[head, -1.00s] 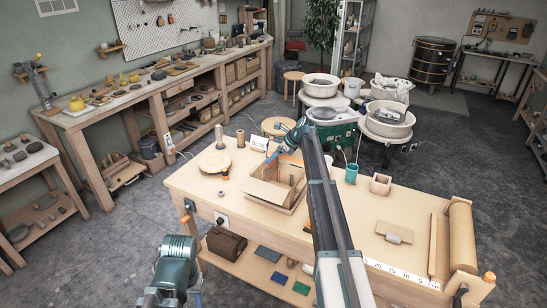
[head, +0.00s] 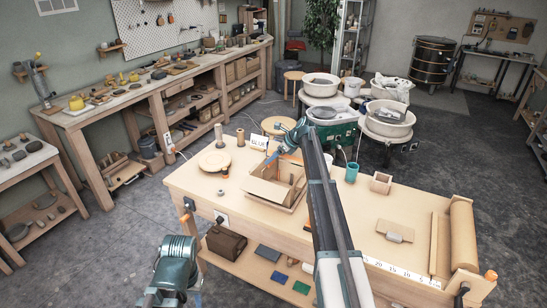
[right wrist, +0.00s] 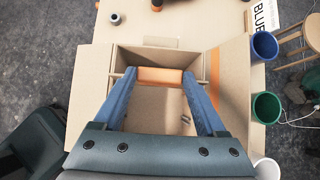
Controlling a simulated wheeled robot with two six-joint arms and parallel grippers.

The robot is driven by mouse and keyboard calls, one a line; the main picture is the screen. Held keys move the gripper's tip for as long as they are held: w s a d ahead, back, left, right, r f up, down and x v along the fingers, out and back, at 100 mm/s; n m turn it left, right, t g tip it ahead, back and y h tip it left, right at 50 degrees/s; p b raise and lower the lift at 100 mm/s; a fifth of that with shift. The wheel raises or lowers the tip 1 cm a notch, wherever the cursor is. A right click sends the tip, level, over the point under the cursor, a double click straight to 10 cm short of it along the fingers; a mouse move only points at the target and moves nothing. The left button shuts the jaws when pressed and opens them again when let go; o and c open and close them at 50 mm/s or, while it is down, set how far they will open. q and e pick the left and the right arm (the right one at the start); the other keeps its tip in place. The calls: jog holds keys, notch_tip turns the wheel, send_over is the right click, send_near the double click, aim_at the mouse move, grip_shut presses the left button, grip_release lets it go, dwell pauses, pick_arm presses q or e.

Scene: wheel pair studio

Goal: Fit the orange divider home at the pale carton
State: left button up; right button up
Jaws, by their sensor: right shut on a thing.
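The pale carton (head: 268,191) stands open on the wooden workbench, its flaps folded outward; it also shows in the right wrist view (right wrist: 90,75). My right gripper (right wrist: 153,74) is over the carton, its blue fingers reaching into the opening. It is shut on the orange divider (right wrist: 160,76), which lies crosswise between the fingertips. The divider is inside the carton's outline, near an inner compartment; I cannot tell whether it is seated. In the head view the right gripper (head: 270,158) hides part of the carton. My left arm shows at bottom left, without its fingers.
A blue cup (right wrist: 265,45) and a green cup (right wrist: 266,107) stand beside the carton. A small square box (head: 381,184), a round board (head: 214,160) and a wooden roller (head: 462,240) are on the bench. The bench front is largely clear.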

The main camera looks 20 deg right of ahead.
aim_at(271, 172)
jog(key=shift+f+b, duration=0.95)
jog(key=shift+f, duration=0.25)
dwell(0.5)
jog(key=shift+f+b, duration=1.35)
jog(key=shift+b, duration=0.15)
jog(key=shift+f, duration=0.2)
jog(key=shift+f+b, duration=1)
jog(key=shift+b, duration=0.2)
jog(key=o, duration=1.3)
jog(key=shift+r, duration=0.1)
jog(key=shift+o, duration=0.2)
jog(key=shift+r, duration=0.1)
